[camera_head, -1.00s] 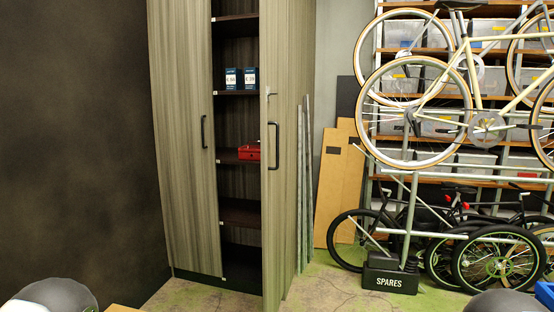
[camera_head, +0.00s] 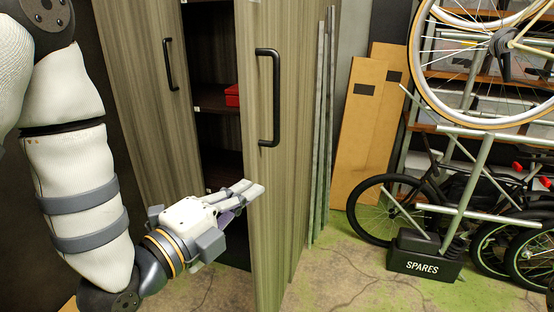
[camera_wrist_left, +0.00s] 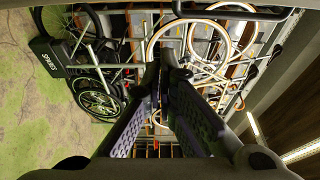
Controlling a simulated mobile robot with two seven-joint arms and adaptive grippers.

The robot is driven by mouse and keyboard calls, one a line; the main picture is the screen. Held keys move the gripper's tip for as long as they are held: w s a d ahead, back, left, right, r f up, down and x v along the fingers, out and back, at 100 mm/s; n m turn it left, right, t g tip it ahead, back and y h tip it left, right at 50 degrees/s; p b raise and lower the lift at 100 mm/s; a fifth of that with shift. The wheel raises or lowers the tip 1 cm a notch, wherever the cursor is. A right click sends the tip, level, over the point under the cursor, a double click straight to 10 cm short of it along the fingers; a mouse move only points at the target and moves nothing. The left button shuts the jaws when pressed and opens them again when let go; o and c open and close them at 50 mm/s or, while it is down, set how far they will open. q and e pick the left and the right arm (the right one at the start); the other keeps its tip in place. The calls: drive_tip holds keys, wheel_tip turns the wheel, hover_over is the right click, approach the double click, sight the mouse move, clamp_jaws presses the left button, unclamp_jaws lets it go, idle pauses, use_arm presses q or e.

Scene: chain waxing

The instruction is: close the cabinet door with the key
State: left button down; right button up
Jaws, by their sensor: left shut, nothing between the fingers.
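The cabinet's right door (camera_head: 262,215) is wood-grained and stands ajar, with a black bar handle (camera_head: 268,97) on its face. The left door (camera_head: 150,130) has its own black handle (camera_head: 169,64) and appears closed. A dark gap with shelves shows between them. My left gripper (camera_head: 257,188) is shut and empty. Its fingertips overlap the right door's free edge, below the handle; I cannot tell whether they touch it. The shut fingers (camera_wrist_left: 166,75) also show in the left wrist view. I see no key now. My right gripper is out of view.
A red box (camera_head: 232,95) sits on a shelf inside the cabinet. Metal strips (camera_head: 322,140) and wooden boards (camera_head: 365,130) lean right of the cabinet. Bicycles and a black SPARES block (camera_head: 424,262) stand farther right. The floor (camera_head: 340,280) before them is clear.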

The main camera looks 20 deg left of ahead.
sight(257, 168)
use_arm(q)
drive_tip(key=w, duration=0.8)
drive_tip(key=shift+w+a+r, duration=0.15)
drive_tip(key=shift+a, duration=0.25)
drive_tip(key=shift+a, duration=0.1)
